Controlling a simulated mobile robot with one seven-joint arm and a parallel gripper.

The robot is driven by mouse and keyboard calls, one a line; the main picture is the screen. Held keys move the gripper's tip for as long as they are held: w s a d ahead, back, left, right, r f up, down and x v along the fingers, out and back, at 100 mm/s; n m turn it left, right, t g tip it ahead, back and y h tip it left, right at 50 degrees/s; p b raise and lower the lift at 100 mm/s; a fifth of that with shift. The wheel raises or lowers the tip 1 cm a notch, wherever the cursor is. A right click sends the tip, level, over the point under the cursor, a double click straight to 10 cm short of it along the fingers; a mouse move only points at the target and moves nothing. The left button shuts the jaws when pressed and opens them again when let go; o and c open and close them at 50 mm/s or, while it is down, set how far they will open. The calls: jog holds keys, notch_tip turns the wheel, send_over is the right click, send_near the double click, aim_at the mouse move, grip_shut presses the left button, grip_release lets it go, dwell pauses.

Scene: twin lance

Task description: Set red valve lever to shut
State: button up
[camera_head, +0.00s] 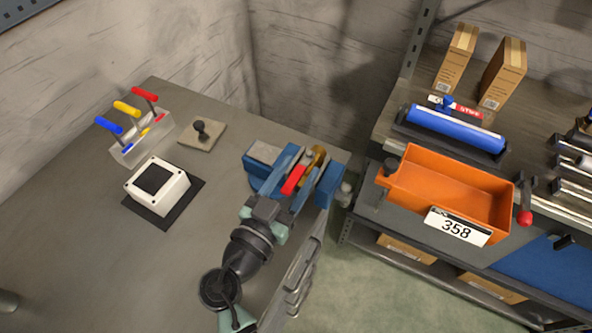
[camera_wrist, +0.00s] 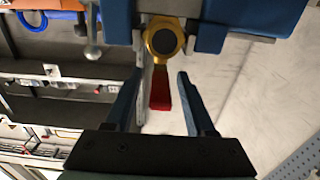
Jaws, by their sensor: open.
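A blue vise (camera_head: 331,184) at the table's right corner holds a brass valve (camera_head: 318,156) with a red lever (camera_head: 293,180). In the wrist view the valve's round brass end (camera_wrist: 163,40) sits between the blue vise jaws (camera_wrist: 215,25). Its red lever (camera_wrist: 160,92) points down in the picture, towards my gripper. My gripper (camera_head: 280,196) is beside the vise. In the wrist view my gripper (camera_wrist: 160,76) is open, its fingers on either side of the lever, with visible gaps. My gripper partly hides the lever's lower end in the head view.
A rack (camera_head: 142,138) with blue, yellow and red handles, a white box (camera_head: 157,185) and a small plate with a black knob (camera_head: 201,130) stand left. An orange bin (camera_head: 450,187) is on the right bench. The table's front left is mostly clear.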

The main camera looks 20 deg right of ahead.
grip_shut()
dwell(1.3)
